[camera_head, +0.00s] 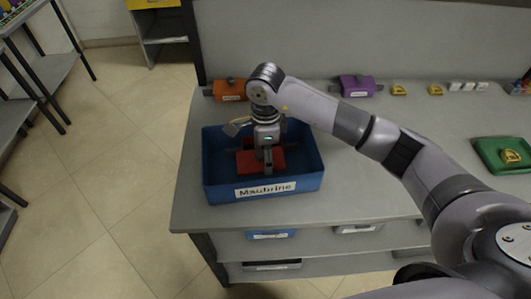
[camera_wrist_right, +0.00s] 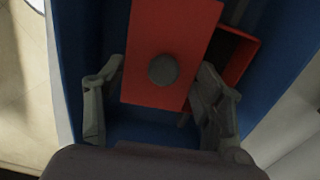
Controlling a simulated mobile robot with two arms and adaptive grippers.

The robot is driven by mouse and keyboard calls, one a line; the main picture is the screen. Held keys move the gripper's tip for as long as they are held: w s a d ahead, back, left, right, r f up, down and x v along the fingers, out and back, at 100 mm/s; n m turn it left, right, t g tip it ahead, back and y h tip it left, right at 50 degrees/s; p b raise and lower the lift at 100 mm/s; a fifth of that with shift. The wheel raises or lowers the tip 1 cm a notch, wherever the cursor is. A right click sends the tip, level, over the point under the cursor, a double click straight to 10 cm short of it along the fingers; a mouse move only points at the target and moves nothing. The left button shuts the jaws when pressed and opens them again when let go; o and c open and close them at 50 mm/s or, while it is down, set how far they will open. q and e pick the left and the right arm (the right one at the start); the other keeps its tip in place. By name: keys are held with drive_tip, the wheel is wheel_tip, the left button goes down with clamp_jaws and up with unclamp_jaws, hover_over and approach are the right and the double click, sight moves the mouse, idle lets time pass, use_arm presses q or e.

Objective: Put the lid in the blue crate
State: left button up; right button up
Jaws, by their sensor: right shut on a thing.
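The blue crate (camera_head: 225,194), labelled "Maubrine", stands at the front left of the grey table. My right gripper (camera_head: 267,162) points down inside it, over red pieces in the crate. In the right wrist view the flat red lid (camera_wrist_right: 170,25) with a round dark knob (camera_wrist_right: 163,69) lies between the fingers of the right gripper (camera_wrist_right: 160,92), which is shut on it. Part of an open red box (camera_wrist_right: 238,58) shows beside and partly beneath the lid, within the blue crate walls (camera_wrist_right: 75,60). Whether the lid touches the box or crate floor cannot be told. My left gripper is out of view.
Behind the crate are an orange box (camera_head: 230,90) and a purple box (camera_head: 357,86). Small yellow pieces (camera_head: 399,90) and white cubes (camera_head: 468,87) sit along the back. A green tray (camera_head: 491,160) is at the right. The table between is clear.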

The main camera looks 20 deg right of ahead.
drive_tip(key=o, duration=0.9)
drive_tip(key=shift+o, duration=0.2)
drive_tip(key=shift+r, duration=0.15)
drive_tip(key=shift+r+p, duration=0.35)
drive_tip(key=shift+p, duration=0.25)
drive_tip(key=shift+r, duration=0.3)
wheel_tip(320, 180, up, 11)
drive_tip(key=b, duration=0.3)
drive_tip(key=shift+r, duration=0.15)
